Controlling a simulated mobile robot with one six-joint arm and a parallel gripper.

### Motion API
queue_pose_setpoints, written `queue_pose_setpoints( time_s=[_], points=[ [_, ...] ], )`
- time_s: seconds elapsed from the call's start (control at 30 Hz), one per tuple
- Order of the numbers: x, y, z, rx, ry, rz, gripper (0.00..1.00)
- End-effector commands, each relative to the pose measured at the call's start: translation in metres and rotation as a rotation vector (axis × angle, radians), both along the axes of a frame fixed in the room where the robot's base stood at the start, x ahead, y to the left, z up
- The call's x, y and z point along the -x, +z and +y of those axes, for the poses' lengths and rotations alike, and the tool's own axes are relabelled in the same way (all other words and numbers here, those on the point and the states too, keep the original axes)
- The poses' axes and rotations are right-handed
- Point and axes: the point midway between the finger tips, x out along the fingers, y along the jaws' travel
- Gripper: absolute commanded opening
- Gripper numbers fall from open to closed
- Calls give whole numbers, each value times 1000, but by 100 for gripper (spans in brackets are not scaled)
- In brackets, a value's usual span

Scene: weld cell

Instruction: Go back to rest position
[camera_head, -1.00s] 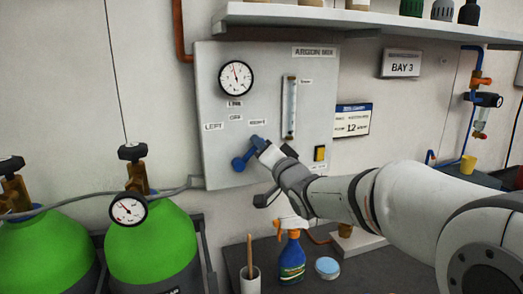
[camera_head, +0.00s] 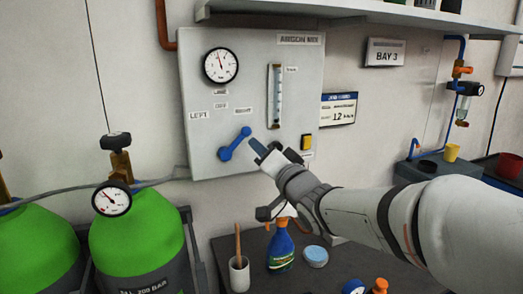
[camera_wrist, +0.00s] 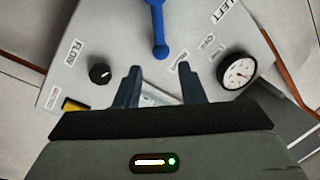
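My gripper (camera_head: 266,149) is in front of the argon panel, just right of the blue lever handle (camera_head: 235,144), and apart from it. In the wrist view, my gripper (camera_wrist: 160,80) shows two dark fingers spread apart with nothing between them. The blue lever (camera_wrist: 158,30) lies beyond the fingertips there. In the head view the lever slants up to the right, towards the RIGHT label. The grey argon panel (camera_head: 200,150) carries a round gauge (camera_head: 220,65), a flow tube (camera_head: 275,97) and a yellow switch (camera_head: 306,142).
Green gas cylinders (camera_head: 140,240) with a gauge stand at the left. Below my arm, a dark bench holds a spray bottle (camera_head: 281,246), a cup with a brush (camera_head: 239,274) and a blue-lidded tin (camera_head: 316,256). A shelf (camera_head: 370,14) runs above.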

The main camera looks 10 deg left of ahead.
Motion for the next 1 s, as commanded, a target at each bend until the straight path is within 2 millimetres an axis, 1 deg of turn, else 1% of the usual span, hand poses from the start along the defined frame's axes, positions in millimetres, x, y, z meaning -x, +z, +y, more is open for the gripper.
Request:
queue_pose_setpoints(
  time_s=[0.17, 0.27, 0.37, 0.47, 0.5, 0.57, 0.6, 0.67, 0.7, 0.77, 0.8, 0.87, 0.9, 0.97, 1.0],
  points=[
    [0, 0, -1, 3, -3, 1, 36],
    [-3, -5, -12, 40, -41, 14, 36],
    [-8, -18, -40, 135, -130, 54, 36],
    [-9, -42, -82, 285, -244, 130, 36],
    [-6, -53, -101, 353, -287, 169, 36],
    [1, -70, -129, 451, -339, 233, 36],
    [7, -81, -146, 516, -366, 279, 36],
    [21, -99, -171, 610, -396, 354, 36],
    [31, -110, -187, 669, -409, 405, 36],
    [50, -126, -209, 758, -416, 486, 36],
    [64, -137, -222, 813, -413, 542, 36],
    [88, -152, -241, 891, -395, 628, 36],
    [105, -161, -251, 937, -377, 684, 36],
    [131, -173, -264, 1000, -336, 768, 36],
    [148, -180, -271, 1036, -306, 818, 36]
  ],
)
